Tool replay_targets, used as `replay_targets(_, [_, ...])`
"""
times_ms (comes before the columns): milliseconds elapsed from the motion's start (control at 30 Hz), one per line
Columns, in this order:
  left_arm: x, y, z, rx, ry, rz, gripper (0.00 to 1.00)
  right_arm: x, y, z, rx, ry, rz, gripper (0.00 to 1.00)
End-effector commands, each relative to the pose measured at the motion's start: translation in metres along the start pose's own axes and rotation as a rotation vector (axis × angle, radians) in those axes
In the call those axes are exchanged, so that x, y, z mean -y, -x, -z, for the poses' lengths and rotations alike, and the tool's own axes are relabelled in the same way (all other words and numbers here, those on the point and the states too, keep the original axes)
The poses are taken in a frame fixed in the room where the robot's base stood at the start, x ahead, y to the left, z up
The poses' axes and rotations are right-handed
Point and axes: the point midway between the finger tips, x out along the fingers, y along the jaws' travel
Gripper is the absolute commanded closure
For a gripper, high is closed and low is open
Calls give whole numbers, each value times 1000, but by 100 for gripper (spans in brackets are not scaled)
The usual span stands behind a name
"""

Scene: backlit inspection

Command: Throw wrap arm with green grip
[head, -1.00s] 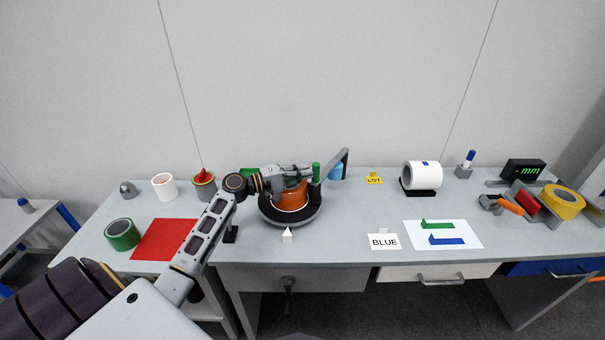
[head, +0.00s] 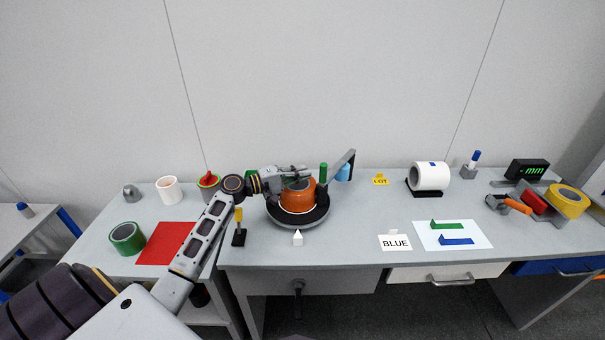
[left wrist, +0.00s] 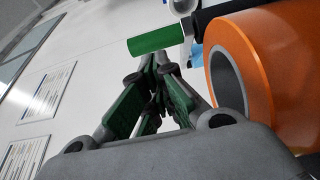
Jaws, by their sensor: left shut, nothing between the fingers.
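The wrap arm (head: 343,166) is a grey bar slanting up to the right behind the turntable (head: 312,219). Its upright green grip (head: 323,172) stands at its near end. An orange roll (head: 298,196) sits on the dark round turntable. My left gripper (head: 308,173) is over the roll's top, pointing right, with the green grip just beyond its tips. In the left wrist view my fingers (left wrist: 157,62) are shut and empty. The green grip (left wrist: 156,40) lies ahead of the tips with nothing held; the orange roll (left wrist: 275,65) is close on the right. My right gripper is not in view.
A light blue object (head: 343,173) is behind the wrap arm. A white roll (head: 430,176) stands farther right. The table between is mostly clear.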

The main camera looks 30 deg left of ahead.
Motion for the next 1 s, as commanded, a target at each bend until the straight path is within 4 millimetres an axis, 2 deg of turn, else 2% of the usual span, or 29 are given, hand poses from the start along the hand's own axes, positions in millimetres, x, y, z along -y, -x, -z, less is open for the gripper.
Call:
replay_targets(333, [0,19,-2,0,-1,1,100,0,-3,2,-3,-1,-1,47])
replay_targets(567, [1,44,-4,0,0,2,100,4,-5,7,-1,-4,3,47])
replay_targets(800, [1,72,-6,-1,-1,1,100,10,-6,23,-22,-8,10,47])
replay_targets(1000, [0,88,-7,0,0,0,100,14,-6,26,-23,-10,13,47])
